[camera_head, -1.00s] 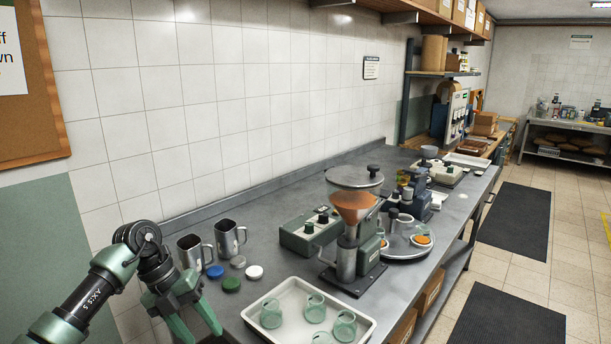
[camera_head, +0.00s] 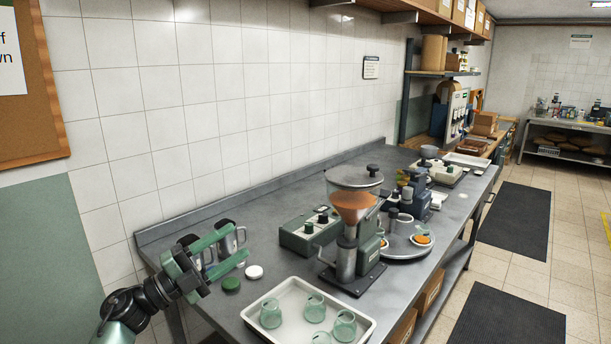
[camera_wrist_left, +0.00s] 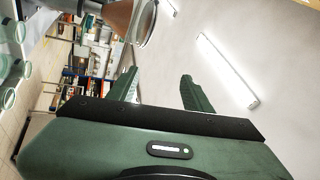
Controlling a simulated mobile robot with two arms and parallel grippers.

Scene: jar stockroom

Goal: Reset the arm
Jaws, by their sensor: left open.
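My left gripper (camera_head: 228,249) is in the head view at the left end of the steel counter, raised in front of two metal mugs. Its fingers are open and point to the right, with nothing between them. In the left wrist view the open fingers (camera_wrist_left: 160,90) also show, with empty space between them. One metal mug (camera_head: 231,239) is partly hidden behind the fingers, and the other is mostly covered by the gripper. A green lid (camera_head: 231,285) and a white lid (camera_head: 254,272) lie on the counter just right of the gripper. My right gripper is not in view.
A white tray (camera_head: 282,331) with several glass jars stands at the counter's front. A filling machine with an orange-filled hopper (camera_head: 354,207) and a grey-green control box (camera_head: 307,234) stand further right. The floor aisle beside the counter is clear.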

